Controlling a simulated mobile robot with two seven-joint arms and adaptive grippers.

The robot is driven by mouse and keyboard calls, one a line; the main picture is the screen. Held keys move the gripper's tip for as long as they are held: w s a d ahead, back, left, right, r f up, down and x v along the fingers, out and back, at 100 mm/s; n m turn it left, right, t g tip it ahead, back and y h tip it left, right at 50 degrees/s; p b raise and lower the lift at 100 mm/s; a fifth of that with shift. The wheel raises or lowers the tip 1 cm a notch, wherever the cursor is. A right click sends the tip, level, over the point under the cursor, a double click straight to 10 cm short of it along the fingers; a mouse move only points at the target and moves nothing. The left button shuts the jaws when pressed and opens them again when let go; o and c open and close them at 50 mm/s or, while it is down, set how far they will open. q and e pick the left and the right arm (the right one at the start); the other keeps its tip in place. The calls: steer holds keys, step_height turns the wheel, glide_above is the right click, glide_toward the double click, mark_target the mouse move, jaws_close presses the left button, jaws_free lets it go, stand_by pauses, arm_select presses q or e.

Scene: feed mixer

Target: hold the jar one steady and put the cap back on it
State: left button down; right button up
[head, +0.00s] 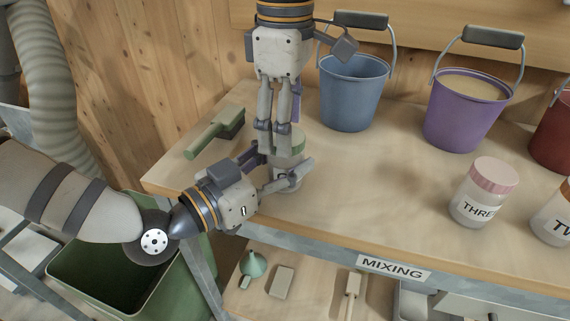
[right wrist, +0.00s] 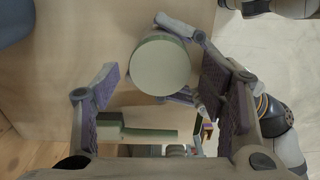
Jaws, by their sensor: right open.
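The jar (head: 288,184) stands on the bench top, partly hidden by my left gripper; I cannot read its label. Its pale green cap (head: 296,144) is on top of it and looks level; I cannot tell whether it is screwed tight. In the right wrist view the cap (right wrist: 160,63) shows as a round disc. My left gripper (head: 278,168) comes in low from the left, its fingers closed on both sides of the jar below the cap. My right gripper (head: 273,145) points down from above, open. In the right wrist view its fingers are spread with clear gaps to the cap.
A green-handled brush (head: 207,138) lies left of the jar. A blue bucket (head: 352,95) and a purple bucket (head: 464,115) stand behind, a red one at the right edge. Jar THREE (head: 482,195) and another jar (head: 555,218) stand at right. The bench between is clear.

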steer(key=shift+f, duration=0.5)
steer(key=shift+c, duration=0.2)
steer(key=c, duration=1.2)
steer(key=o, duration=1.4)
steer(key=shift+r, duration=0.1)
arm_select(q)
steer(key=c, duration=0.7)
jaws_free()
arm_select(e)
step_height(320, 180, up, 12)
